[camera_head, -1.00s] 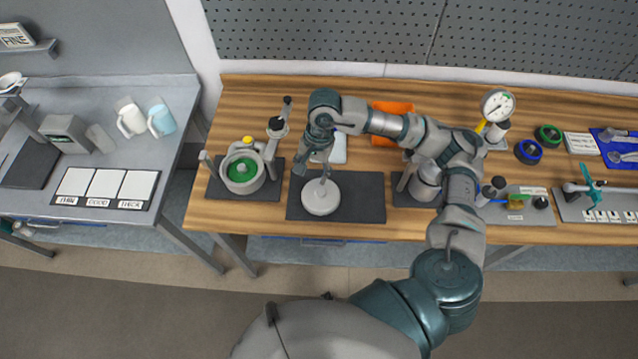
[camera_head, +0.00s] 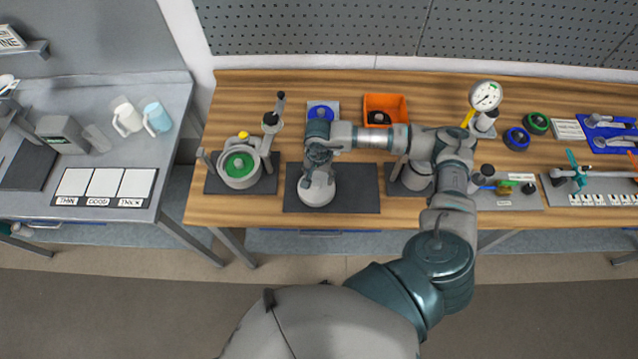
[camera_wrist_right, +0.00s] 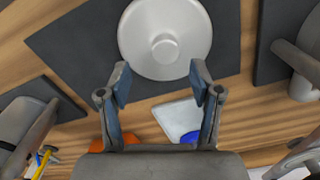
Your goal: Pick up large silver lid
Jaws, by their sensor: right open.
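The large silver lid (camera_head: 318,194) lies on the black mat (camera_head: 358,186) in the middle of the wooden bench. In the right wrist view the round lid (camera_wrist_right: 165,22) shows from above with its small central knob. My right gripper (camera_head: 316,176) is over the lid and partly hides it in the head view. In the right wrist view its two fingers (camera_wrist_right: 160,78) are spread apart with nothing between them, near the lid's rim and short of the knob. Contact with the lid cannot be made out. My left gripper is not in view.
A pot with a green inside (camera_head: 240,168) and a lever stands left of the mat. Behind are a blue round part on a white plate (camera_head: 322,110) and an orange bin (camera_head: 386,106). A grey drum (camera_head: 416,178) stands to the right, partly behind my arm.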

